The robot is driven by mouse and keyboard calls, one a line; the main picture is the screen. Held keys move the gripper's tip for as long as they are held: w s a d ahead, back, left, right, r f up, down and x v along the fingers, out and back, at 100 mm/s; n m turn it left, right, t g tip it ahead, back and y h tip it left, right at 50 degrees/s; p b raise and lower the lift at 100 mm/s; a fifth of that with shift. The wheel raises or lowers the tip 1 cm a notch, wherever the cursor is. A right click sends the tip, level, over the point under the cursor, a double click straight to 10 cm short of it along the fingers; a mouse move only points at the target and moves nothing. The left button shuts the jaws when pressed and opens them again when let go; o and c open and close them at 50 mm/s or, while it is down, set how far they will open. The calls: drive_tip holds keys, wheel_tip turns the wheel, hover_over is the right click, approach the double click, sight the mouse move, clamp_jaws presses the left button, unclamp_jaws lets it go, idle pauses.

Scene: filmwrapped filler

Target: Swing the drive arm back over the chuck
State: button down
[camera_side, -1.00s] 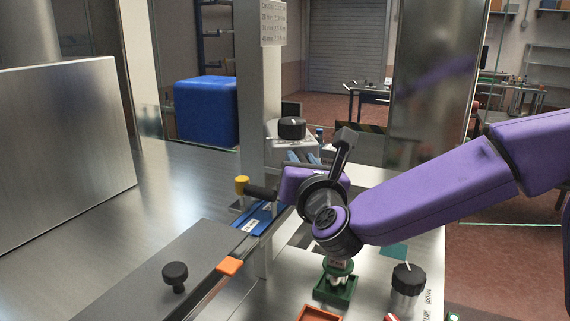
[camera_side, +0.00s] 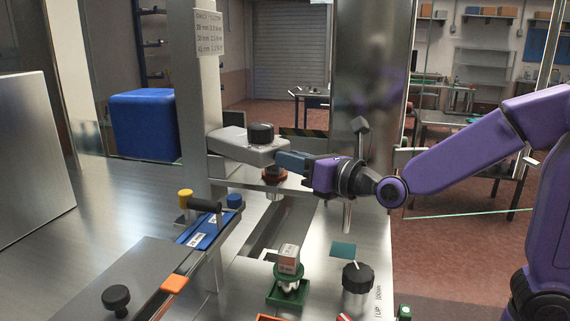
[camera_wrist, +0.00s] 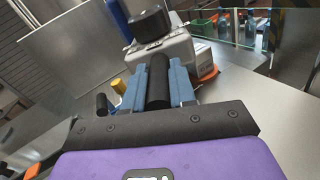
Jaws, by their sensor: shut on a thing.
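The grey drive arm (camera_side: 238,146) reaches right from the metal column, with a black knob (camera_side: 261,132) on top and an orange-red collar (camera_side: 273,174) with a metal tip below its end. My gripper (camera_side: 292,160) is at the arm's free end; its blue fingers are shut on a black handle (camera_wrist: 158,80), seen in the wrist view. The drive arm also shows there (camera_wrist: 168,48), behind the fingers. I cannot clearly tell which part is the chuck; a green fixture (camera_side: 287,296) holding a small boxed item (camera_side: 289,257) stands in front, apart from the collar.
A blue block (camera_side: 203,233) with a yellow knob (camera_side: 185,198) and a black grip stands left of the drive arm. A black dial (camera_side: 357,278) is at front right. A steel panel (camera_side: 30,160) stands at far left.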

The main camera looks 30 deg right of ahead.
drive_tip(key=shift+w+d+n+y, duration=0.3)
drive_tip(key=shift+d+y, duration=0.1)
drive_tip(key=shift+d, duration=0.15)
drive_tip(key=shift+r, duration=0.1)
drive_tip(key=c, duration=0.9)
unclamp_jaws()
drive_tip(key=shift+s, duration=0.1)
drive_tip(key=shift+r+v, duration=0.15)
drive_tip(key=shift+v, duration=4.2)
drive_tip(key=shift+r+v, duration=0.15)
drive_tip(key=shift+v, duration=4.15)
drive_tip(key=shift+d, duration=0.15)
